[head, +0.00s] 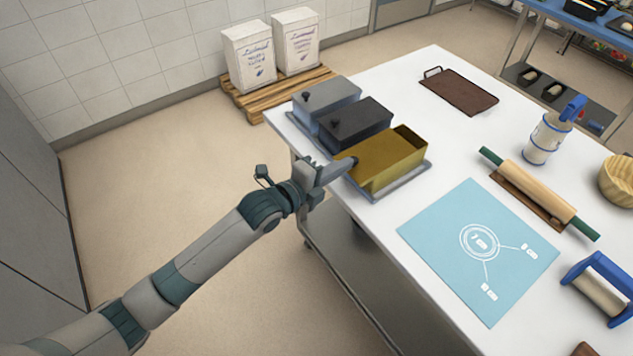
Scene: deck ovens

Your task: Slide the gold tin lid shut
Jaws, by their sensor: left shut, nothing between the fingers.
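The gold tin (385,180) is a long loaf tin near the table's left edge, on a grey tray (415,178). Its gold lid (376,153) appears to cover most of the top, with a dark opening (411,137) at the far right end. My left gripper (352,162) is shut and empty at the tin's near left end, close to the lid's end. I cannot tell if it touches the lid; the fingertips partly hide that end. My right gripper is not in view.
A black lidded tin (354,125) and a grey lidded tin (327,98) stand close behind the gold one. A blue mat (450,270) lies in front. A rolling pin (538,192), a blue-handled jar (545,138) and a brown board (459,91) are farther right.

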